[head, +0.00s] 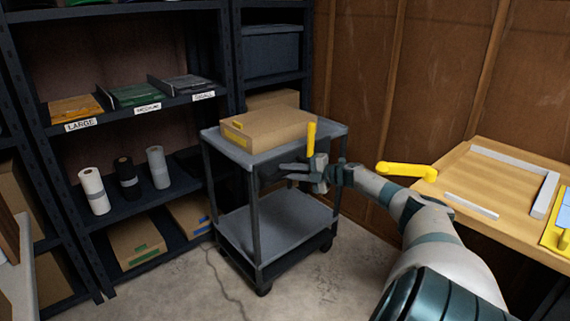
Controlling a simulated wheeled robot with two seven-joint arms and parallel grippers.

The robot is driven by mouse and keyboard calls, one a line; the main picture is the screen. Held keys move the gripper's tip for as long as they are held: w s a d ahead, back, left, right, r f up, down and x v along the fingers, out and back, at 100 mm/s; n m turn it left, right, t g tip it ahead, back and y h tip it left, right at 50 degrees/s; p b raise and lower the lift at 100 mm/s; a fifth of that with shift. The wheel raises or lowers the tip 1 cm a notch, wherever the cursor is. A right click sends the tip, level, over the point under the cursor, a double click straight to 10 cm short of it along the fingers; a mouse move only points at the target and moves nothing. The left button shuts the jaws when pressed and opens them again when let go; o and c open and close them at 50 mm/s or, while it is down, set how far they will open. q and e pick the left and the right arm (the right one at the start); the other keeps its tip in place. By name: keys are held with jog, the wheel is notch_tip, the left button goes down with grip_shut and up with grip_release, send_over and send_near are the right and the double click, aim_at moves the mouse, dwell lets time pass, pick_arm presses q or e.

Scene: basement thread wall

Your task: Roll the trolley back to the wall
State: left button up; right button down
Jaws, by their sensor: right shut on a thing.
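The trolley (293,221) is a grey cart with two shelves and dark legs on casters. It stands upright on the concrete floor in front of the shelving, with a cardboard box (268,129) on its top shelf. A yellow upright piece (311,138) rises at its right side. My right gripper (290,172) is just below the top shelf's right edge, beside the yellow piece. It is shut on the trolley's handle, and the grip itself is mostly hidden by the gripper. My left gripper is not in view.
Dark shelving (135,112) with rolls and labelled trays stands to the left and behind. A brown panelled wall (440,75) is behind on the right. A wooden table (490,190) is at right, with a yellow lever-like piece (405,171) by its edge. Floor (190,285) is clear in front.

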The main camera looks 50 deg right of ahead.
jog(key=shift+d, duration=0.15)
jog(key=c, duration=1.6)
grip_release()
jog(key=shift+c, duration=0.2)
